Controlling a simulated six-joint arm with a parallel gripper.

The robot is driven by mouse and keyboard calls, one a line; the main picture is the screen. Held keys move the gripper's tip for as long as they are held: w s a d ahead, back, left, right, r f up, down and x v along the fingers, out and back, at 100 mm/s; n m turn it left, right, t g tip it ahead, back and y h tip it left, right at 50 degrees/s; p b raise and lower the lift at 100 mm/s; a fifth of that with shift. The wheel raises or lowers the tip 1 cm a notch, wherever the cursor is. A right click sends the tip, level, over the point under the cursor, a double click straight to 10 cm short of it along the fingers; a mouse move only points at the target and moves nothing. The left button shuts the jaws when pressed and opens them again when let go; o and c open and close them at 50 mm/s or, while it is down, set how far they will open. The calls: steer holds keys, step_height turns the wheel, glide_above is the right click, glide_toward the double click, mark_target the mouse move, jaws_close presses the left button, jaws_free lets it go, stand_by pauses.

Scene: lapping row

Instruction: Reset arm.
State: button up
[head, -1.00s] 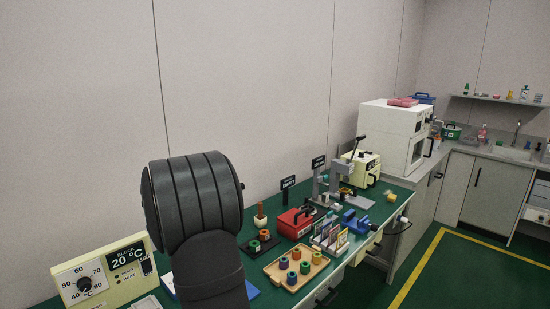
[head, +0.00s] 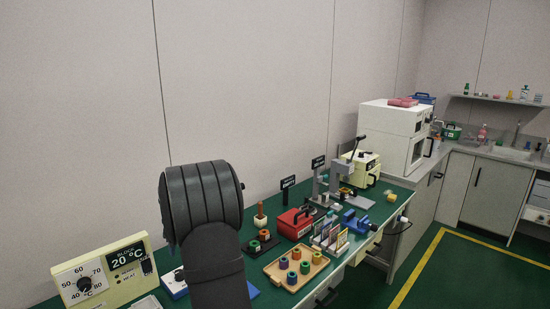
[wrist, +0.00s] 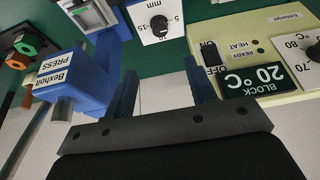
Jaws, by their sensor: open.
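My gripper (wrist: 161,88) shows in the wrist view with its two dark blue fingers apart and nothing between them. Beyond the fingers is pale, bare surface. A blue press (wrist: 84,82) with a white label is left of the fingers, and a cream block heater (wrist: 265,60) reading 20 °C is to their right. I cannot tell how far the fingers are from either. In the head view my dark arm link stands in front of the bench and the gripper itself is not seen.
The cream heater (head: 104,272) is at the bench's near left. A wooden tray (head: 277,276) of coloured rings, a red box (head: 295,222), a blue clamp-like tool (head: 356,222) and a white cabinet (head: 393,138) stand further along. The floor right of the bench is clear.

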steer(key=x, duration=1.5)
steer(key=shift+f, duration=0.4)
steer(key=shift+w+a+f, duration=0.1)
steer(key=shift+w+f, duration=0.05)
steer(key=shift+f, duration=0.05)
steer(key=n+g, duration=0.1)
steer(key=n, duration=0.1)
steer(key=n+y, duration=0.1)
steer(key=n, duration=0.2)
steer(key=shift+w+g, duration=0.1)
steer(key=shift+g, duration=0.3)
steer(key=shift+w+n+g, duration=0.15)
steer(key=shift+n+g, duration=0.75)
steer(key=shift+n, duration=1.4)
